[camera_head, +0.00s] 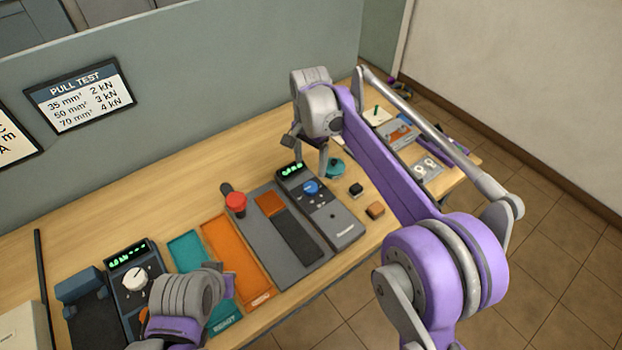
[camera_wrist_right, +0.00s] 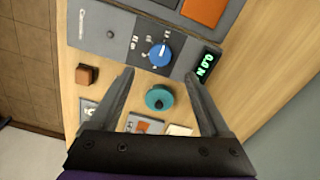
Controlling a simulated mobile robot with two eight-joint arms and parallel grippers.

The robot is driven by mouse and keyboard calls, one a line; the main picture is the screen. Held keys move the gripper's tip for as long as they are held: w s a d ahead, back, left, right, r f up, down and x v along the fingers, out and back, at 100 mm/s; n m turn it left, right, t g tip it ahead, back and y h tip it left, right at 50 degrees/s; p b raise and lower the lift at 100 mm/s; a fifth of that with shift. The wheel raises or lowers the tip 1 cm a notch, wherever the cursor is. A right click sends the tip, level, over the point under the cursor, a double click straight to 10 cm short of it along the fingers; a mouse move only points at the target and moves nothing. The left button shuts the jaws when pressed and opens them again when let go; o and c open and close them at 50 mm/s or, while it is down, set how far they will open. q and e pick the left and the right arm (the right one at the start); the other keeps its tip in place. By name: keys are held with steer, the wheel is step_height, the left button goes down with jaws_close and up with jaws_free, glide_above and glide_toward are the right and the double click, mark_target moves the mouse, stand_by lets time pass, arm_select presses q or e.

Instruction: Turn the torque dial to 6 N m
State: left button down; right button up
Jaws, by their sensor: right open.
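A blue dial (camera_head: 311,187) with a white pointer mark sits on a grey device (camera_head: 335,215) with a green lit display; the dial also shows in the right wrist view (camera_wrist_right: 160,54). The display text is too small to read surely. My right gripper (camera_head: 307,155) is open and empty, its fingers at the display end of the device. In the right wrist view its fingertips (camera_wrist_right: 158,75) point toward the dial, one to each side, apart from it. My left gripper (camera_head: 229,283) is low in the head view, over the teal tray; its opening is unclear.
A teal round knob-like object (camera_wrist_right: 159,97) lies beside the device, with a brown block (camera_head: 375,210) near the table edge. A red button (camera_head: 236,203) stands left. Another device with a white dial (camera_head: 134,279) is at the lower left. Orange tray (camera_head: 237,262) lies between.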

mark_target(310, 186)
step_height(310, 186, down, 9)
steer(key=shift+f, duration=0.1)
steer(key=shift+w, duration=0.1)
jaws_close()
stand_by(0.5)
